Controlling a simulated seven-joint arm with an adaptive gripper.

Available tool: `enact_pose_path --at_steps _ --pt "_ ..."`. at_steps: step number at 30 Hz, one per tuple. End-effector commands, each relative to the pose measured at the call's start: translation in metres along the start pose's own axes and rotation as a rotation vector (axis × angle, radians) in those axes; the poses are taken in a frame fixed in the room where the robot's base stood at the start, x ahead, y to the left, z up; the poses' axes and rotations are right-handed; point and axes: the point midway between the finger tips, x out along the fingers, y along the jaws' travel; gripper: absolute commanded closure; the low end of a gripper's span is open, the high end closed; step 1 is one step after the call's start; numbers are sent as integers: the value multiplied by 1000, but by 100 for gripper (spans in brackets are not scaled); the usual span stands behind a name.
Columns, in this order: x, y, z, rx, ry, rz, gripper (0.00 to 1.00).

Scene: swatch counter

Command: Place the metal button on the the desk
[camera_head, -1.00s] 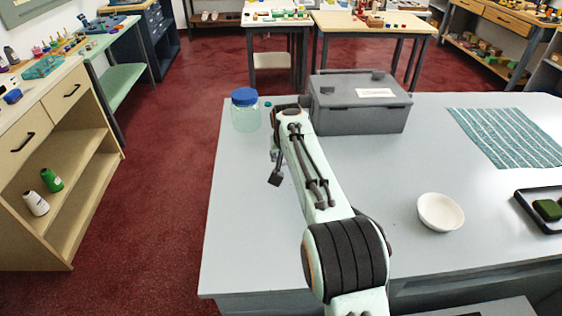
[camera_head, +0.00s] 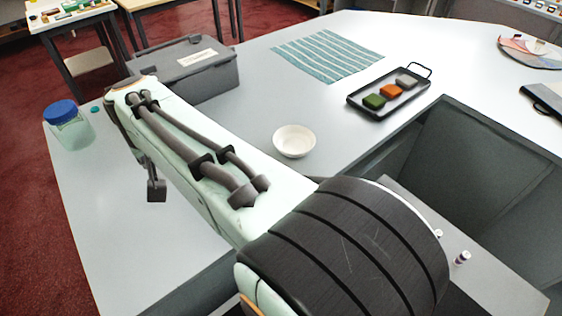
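The desk (camera_head: 350,25) is a large pale grey surface with a recess at its near right side. I cannot make out the metal button for sure. A tiny pale, shiny thing (camera_head: 438,233) lies on a lower grey surface (camera_head: 500,275) beside my arm, too small to identify. A small white and purple spool-like piece (camera_head: 462,258) stands near it. My gripper (camera_head: 156,190) shows only as a dark finger part below the arm, over the left of the desk. The arm hides the rest, so its opening and any hold cannot be told.
A blue-lidded jar (camera_head: 70,128) and a small teal piece (camera_head: 95,110) are at the left edge. A grey lidded box (camera_head: 205,80), striped cloth (camera_head: 328,55), white bowl (camera_head: 294,141) and black tray (camera_head: 420,88) with coloured blocks stand on the desk. My arm crosses the front.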

Motion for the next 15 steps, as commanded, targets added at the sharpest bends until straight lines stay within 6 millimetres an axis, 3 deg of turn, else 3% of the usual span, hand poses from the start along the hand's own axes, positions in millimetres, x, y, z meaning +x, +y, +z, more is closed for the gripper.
enact_pose_path --at_steps 5,9,15 --pt "-22 83 19 146 3 83 86" --pt "-46 153 54 283 2 161 86" --pt "-75 217 109 422 1 240 86"
